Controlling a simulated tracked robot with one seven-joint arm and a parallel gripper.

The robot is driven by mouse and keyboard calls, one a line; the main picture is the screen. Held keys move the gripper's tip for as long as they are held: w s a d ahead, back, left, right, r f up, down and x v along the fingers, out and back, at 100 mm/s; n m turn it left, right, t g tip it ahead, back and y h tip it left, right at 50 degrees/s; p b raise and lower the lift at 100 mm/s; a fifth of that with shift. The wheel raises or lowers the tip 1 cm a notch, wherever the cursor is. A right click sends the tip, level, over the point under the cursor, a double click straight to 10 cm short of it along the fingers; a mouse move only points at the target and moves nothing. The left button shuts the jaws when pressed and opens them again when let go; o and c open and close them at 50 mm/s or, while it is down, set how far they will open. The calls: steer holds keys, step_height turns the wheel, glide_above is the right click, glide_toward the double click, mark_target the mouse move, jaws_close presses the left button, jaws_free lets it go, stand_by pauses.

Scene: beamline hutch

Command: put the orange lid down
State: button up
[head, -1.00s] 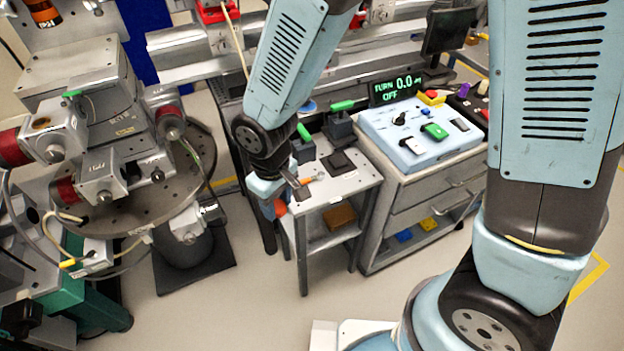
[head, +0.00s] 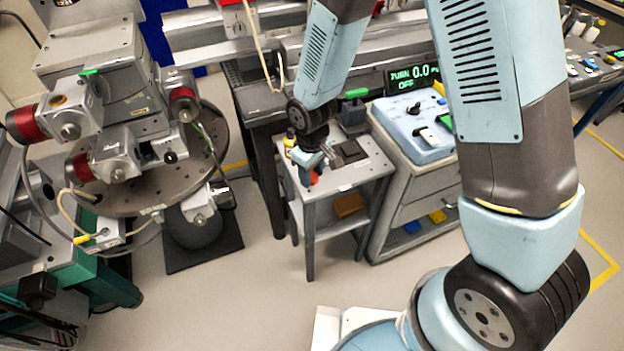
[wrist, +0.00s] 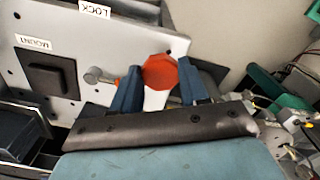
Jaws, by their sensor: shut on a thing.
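The orange lid (wrist: 160,71) sits between the two dark blue fingers of my gripper (wrist: 160,80) in the wrist view. My gripper is shut on it. In the head view, my gripper (head: 308,172) is at the left end of the small grey cart's top (head: 345,177), and a sliver of the orange lid (head: 314,179) shows below the fingers. The wrist view shows the lid at the edge of the grey top (wrist: 130,40), with floor beyond. I cannot tell whether it touches the top.
A black square pad (wrist: 48,75) lies beside the "MOUNT" label (wrist: 33,43); a "LOCK" label (wrist: 95,10) is farther along. A metal knob (wrist: 93,75) is near the left finger. A drawer cabinet with a blue control box (head: 415,130) stands right; a round instrument stage (head: 130,190) stands left.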

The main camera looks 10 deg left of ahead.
mark_target(312, 176)
steer(key=shift+w+f, duration=0.1)
steer(key=shift+f, duration=1.55)
steer(key=shift+f, duration=0.1)
steer(key=o, duration=1.2)
step_height(312, 176, up, 12)
steer(key=shift+d+r, duration=0.1)
steer(key=shift+r, duration=0.05)
